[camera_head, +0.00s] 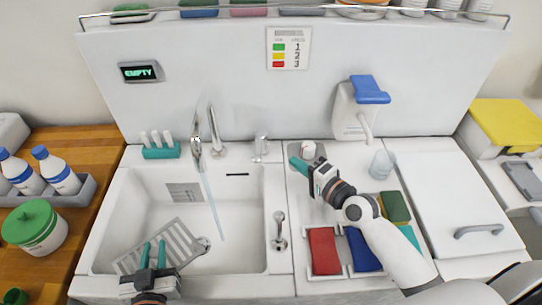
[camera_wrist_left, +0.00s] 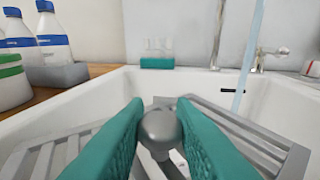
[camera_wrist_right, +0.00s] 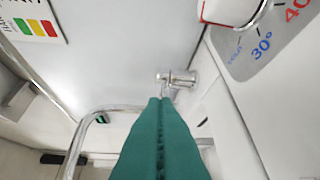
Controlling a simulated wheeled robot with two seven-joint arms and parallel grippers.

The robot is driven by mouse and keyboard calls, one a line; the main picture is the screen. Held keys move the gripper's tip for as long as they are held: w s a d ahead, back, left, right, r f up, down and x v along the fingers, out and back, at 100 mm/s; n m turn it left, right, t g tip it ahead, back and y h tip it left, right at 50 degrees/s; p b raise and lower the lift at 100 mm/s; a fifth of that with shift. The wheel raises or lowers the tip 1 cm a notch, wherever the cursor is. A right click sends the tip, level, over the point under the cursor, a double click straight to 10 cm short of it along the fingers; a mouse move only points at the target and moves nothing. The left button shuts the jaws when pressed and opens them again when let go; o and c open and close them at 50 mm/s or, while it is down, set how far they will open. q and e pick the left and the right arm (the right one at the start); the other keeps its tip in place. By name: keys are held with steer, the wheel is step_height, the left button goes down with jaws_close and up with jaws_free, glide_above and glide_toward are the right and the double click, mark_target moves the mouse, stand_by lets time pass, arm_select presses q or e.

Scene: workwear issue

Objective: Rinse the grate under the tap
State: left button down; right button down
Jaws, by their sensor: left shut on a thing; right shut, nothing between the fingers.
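The grey slatted grate (camera_head: 180,240) is in the white sink (camera_head: 240,259), tilted across its front left; it also shows in the left wrist view (camera_wrist_left: 255,130). My left gripper (camera_head: 153,255) is shut on the grate's rounded grey knob (camera_wrist_left: 160,128). The tap (camera_head: 196,145) is running; its water stream (camera_head: 211,200) falls to the right of the grate's middle. My right gripper (camera_head: 296,162) is shut and empty, right of the sink, beside the round temperature dial (camera_head: 308,150). The dial is partly seen in the right wrist view (camera_wrist_right: 232,12).
A chrome lever (camera_head: 279,230) stands at the sink's right edge. A tray with coloured cloths (camera_head: 325,250) lies under my right arm. A glass (camera_head: 382,164) and a blue-topped dispenser (camera_head: 369,90) stand behind. Bottles (camera_head: 60,175) and a green-lidded tub (camera_head: 35,228) stand left.

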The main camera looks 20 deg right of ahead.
mark_target(260, 155)
arm_select(q)
steer(key=shift+s+f+b, duration=0.1)
steer(key=shift+f+b, duration=0.15)
steer(key=shift+b, duration=0.05)
arm_select(e)
steer(key=x, duration=0.3)
steer(key=shift+w+a+f, duration=0.1)
steer(key=shift+w+a, duration=0.05)
steer(key=shift+w, duration=0.2)
arm_select(q)
steer(key=shift+r, duration=0.15)
arm_select(e)
steer(key=a, duration=0.1)
steer(key=w+a, duration=0.2)
steer(key=shift+f, duration=0.3)
steer(key=shift+w+a, duration=0.1)
steer(key=shift+a, duration=0.4)
